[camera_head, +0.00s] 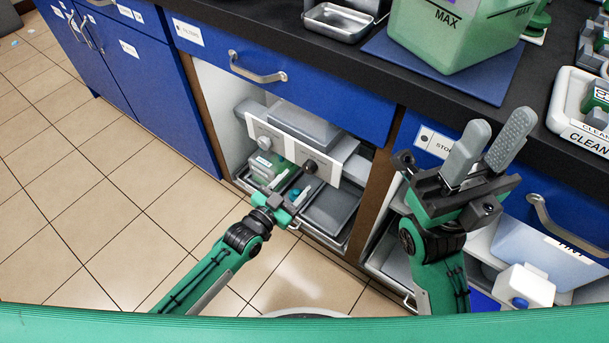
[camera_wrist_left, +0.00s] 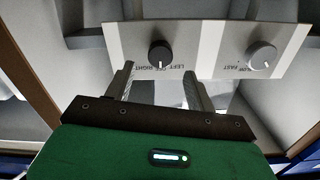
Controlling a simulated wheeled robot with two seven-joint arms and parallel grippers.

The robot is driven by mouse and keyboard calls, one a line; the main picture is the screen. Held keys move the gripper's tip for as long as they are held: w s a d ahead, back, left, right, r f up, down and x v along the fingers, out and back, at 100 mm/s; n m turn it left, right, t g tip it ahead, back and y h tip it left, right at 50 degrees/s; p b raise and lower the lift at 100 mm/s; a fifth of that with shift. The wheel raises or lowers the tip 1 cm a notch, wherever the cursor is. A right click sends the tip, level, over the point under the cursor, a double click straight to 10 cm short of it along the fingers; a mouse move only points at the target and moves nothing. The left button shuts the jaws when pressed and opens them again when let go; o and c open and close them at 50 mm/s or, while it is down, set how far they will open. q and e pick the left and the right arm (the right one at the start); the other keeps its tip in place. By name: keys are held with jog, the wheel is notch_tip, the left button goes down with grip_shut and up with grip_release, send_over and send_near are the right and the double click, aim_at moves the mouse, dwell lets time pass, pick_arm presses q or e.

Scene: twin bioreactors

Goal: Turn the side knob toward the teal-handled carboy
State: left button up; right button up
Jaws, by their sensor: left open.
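A white control panel (camera_head: 292,146) sits inside the open cabinet bay. It has a dark knob (camera_head: 310,166) and a pale grey knob (camera_head: 264,142). In the left wrist view the dark knob (camera_wrist_left: 160,54) is above an upside-down "LEFT OFF RIGHT" label. Its white mark points down at the middle of the label. My left gripper (camera_head: 300,189) is open in front of the panel; its fingertips (camera_wrist_left: 160,80) lie either side of the dark knob's line, apart from it. A teal-blue part (camera_head: 295,192) shows beside the gripper, mostly hidden; I cannot tell if it is a carboy handle. My right gripper (camera_head: 492,136) is open and empty.
A green labelled container (camera_head: 268,165) stands under the panel's left part. Grey trays (camera_head: 330,212) lie at the right of the bay. Brown cabinet posts flank the bay. The counter above holds a metal tray (camera_head: 338,22) and a green tub (camera_head: 450,35).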

aim_at(307, 170)
pick_arm(q)
jog(key=b+x, duration=0.1)
jog(key=x, duration=0.4)
jog(key=c, duration=1)
